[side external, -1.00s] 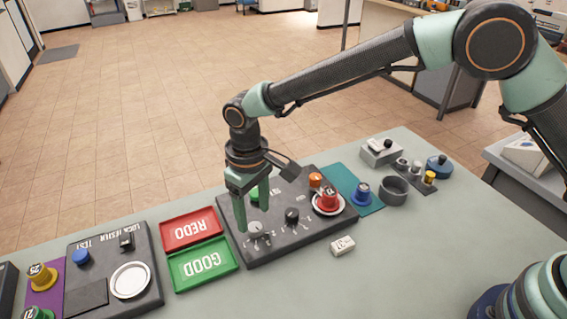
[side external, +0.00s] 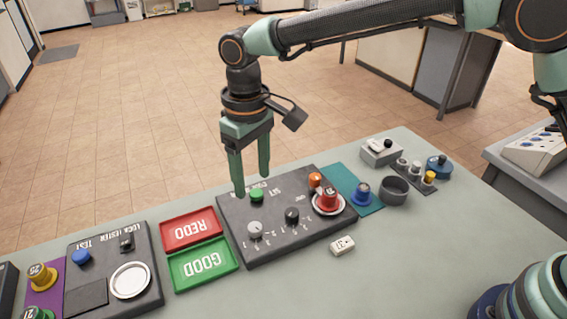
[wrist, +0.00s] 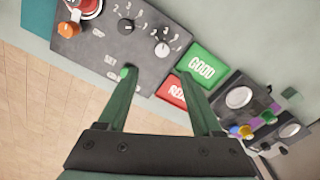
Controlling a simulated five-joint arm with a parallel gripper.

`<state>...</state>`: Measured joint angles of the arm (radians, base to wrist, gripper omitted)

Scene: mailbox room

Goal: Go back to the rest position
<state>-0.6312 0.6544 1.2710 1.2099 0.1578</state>
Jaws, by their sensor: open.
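My gripper (side external: 253,180) is open and empty. Its two green fingers point down above the back edge of the dark control panel (side external: 285,243), near the green button (side external: 257,195). The panel carries a grey knob (side external: 255,229), a black knob (side external: 292,215) and an orange button (side external: 315,180). In the wrist view my gripper's fingers (wrist: 158,75) are spread apart, with the panel (wrist: 120,50) beyond and the green button (wrist: 125,73) beside the left fingertip.
The red REDO tray (side external: 190,228) and green GOOD tray (side external: 203,263) lie left of the panel. A second dark panel (side external: 145,246) is further left. A blue piece (side external: 363,193) and grey cup (side external: 393,190) are right. Above is clear.

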